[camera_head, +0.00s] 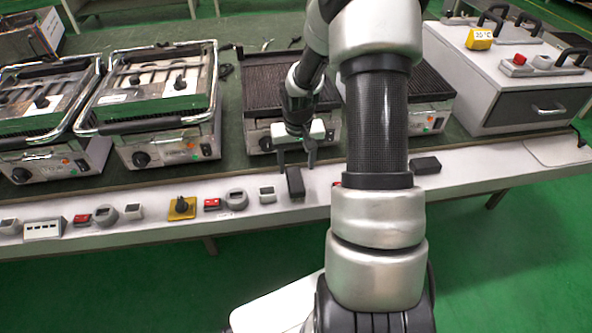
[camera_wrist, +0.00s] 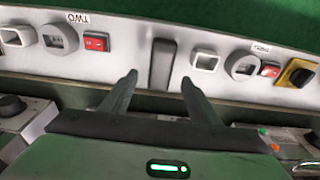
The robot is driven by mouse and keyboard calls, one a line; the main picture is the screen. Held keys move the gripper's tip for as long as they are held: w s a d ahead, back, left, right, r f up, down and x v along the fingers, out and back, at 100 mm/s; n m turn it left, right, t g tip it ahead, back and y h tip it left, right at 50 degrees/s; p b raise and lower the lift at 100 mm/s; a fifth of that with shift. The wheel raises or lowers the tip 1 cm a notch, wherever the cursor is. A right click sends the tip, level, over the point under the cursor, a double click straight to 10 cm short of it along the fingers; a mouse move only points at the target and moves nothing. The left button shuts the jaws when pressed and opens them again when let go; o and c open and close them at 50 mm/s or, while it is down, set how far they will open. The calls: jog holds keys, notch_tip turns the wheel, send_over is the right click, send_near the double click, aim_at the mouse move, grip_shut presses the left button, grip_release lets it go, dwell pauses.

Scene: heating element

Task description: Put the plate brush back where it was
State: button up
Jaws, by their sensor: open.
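A dark, narrow block, which looks like the plate brush (camera_head: 295,182), sits on the light control strip along the table's front edge. In the wrist view the same dark block (camera_wrist: 162,62) lies between and just beyond my fingertips. My gripper (camera_head: 296,165) is open and empty, pointing down close above the strip by the block. In the wrist view my gripper (camera_wrist: 159,78) has a finger on each side of the block's near end, with visible gaps. I see no bristles, and I cannot tell whether a fingertip touches it.
A similar dark block (camera_head: 427,165) lies farther right on the strip. Contact grills (camera_head: 160,115) stand behind it. A white dial (camera_head: 237,199), a red switch (camera_head: 212,204), a square socket (camera_head: 267,195) and a yellow-based knob (camera_head: 182,207) line the strip. A drawer cabinet (camera_head: 520,85) stands right.

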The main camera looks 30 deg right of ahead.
jog(key=shift+s+a+r+p, duration=0.1)
jog(key=shift+r+p, duration=0.05)
jog(key=shift+r, duration=0.8)
jog(key=shift+s+r+p, duration=0.1)
jog(key=shift+r+p, duration=0.05)
jog(key=shift+r, duration=0.8)
jog(key=s+a+r+n+t+h, duration=0.1)
jog(key=a+r, duration=0.1)
jog(key=r, duration=0.4)
jog(key=s+a+r, duration=0.2)
jog(key=r, duration=0.4)
jog(key=s+a+r+n+t+y+p, duration=0.1)
jog(key=s+a+r+t, duration=0.1)
jog(key=s+a+r, duration=0.5)
jog(key=s+a+r+n+t, duration=0.1)
jog(key=s+a+r, duration=0.2)
jog(key=s+r, duration=0.75)
notch_tip(320, 180, up, 19)
jog(key=s+p, duration=0.1)
jog(key=p, duration=2)
jog(key=shift+r, duration=0.2)
jog(key=shift+s, duration=0.1)
